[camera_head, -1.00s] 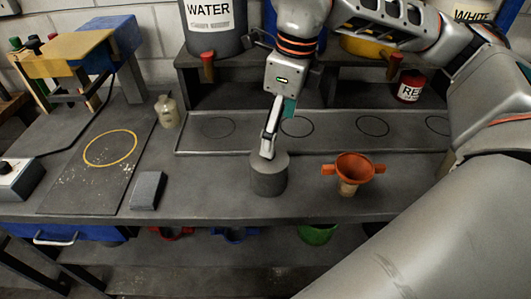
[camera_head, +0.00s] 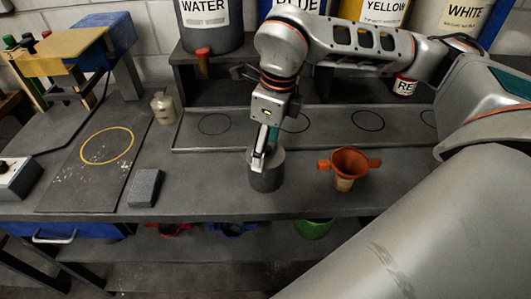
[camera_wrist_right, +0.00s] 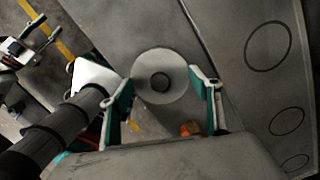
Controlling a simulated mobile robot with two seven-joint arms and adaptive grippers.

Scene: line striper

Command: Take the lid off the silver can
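The silver can (camera_head: 266,180) is a grey cylinder standing upright on the bench near its front edge. In the right wrist view its round lid (camera_wrist_right: 170,62) shows from above, with a dark knob (camera_wrist_right: 160,82) at the centre. My right gripper (camera_head: 259,163) points down at the top of the can. In the right wrist view its fingers (camera_wrist_right: 160,86) are apart, one on each side of the lid, with the knob free between them. What seems to be my left gripper (camera_wrist_right: 24,42) shows small at the upper left of that view; its opening is unclear.
An orange funnel (camera_head: 349,161) stands right of the can. A marked tray (camera_head: 190,144) lies behind the can. Large paint buckets and a red can (camera_head: 405,85) stand behind.

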